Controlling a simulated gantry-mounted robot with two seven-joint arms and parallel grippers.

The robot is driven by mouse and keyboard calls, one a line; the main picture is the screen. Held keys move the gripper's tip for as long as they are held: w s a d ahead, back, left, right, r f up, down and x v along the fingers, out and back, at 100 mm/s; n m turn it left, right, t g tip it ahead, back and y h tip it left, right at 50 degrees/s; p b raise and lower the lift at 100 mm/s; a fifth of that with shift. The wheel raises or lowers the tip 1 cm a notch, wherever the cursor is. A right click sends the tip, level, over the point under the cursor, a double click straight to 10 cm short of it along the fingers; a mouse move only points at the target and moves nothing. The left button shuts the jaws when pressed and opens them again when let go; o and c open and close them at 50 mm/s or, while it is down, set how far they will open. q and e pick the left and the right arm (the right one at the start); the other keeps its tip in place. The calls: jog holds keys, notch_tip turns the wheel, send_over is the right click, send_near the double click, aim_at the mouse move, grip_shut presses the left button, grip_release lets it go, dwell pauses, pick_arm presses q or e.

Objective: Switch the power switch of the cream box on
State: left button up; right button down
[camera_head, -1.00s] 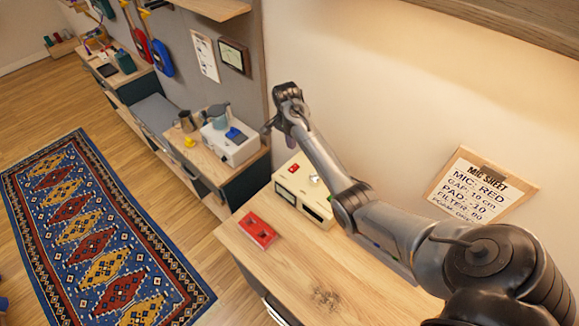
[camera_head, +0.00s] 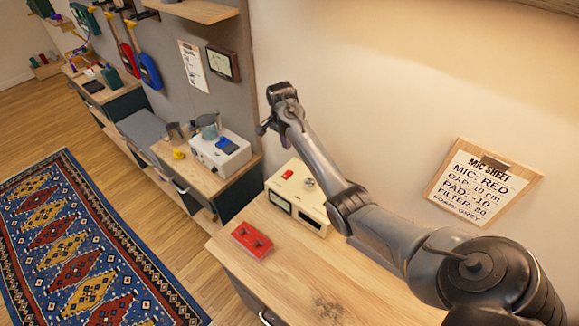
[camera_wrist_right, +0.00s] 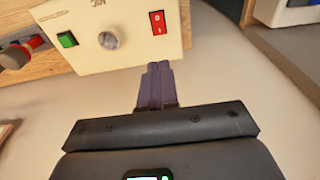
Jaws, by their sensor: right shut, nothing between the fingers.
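The cream box (camera_head: 313,216) stands on the wooden table against the wall. A red rocker switch (camera_head: 287,174) and a grey knob (camera_head: 309,183) show on its top. In the right wrist view the box's cream panel (camera_wrist_right: 125,55) carries the red rocker (camera_wrist_right: 158,22), the knob (camera_wrist_right: 109,40) and a green button (camera_wrist_right: 67,39). I cannot tell which side of the rocker is pressed. My right gripper (camera_head: 263,129) is above and behind the box in the head view. Its fingers (camera_wrist_right: 158,70) are shut and empty, close to the panel edge below the rocker in the wrist view. My left gripper is not in view.
A red box (camera_head: 252,241) lies on the table left of the cream box. A white box (camera_head: 220,152) with a blue item stands on the farther cabinet. A mic sheet (camera_head: 485,185) hangs on the wall.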

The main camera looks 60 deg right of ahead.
aim_at(290, 170)
jog(key=f, duration=0.4)
jog(key=d+f+p, duration=0.1)
jog(key=f, duration=0.7)
jog(key=shift+s+d+f, duration=0.1)
jog(key=shift+d+f, duration=0.1)
jog(key=shift+f, duration=0.05)
jog(key=shift+d+f, duration=0.1)
jog(key=shift+f, duration=0.45)
jog(key=shift+f, duration=0.2)
jog(key=shift+r+p, duration=0.1)
jog(key=shift+p, duration=0.3)
jog(key=shift+a+r+p, duration=0.1)
jog(key=shift+a+p, duration=0.25)
jog(key=shift+p, duration=0.05)
jog(key=shift+a+r+p, duration=0.1)
jog(key=shift+a+p, duration=0.25)
jog(key=shift+p, duration=0.1)
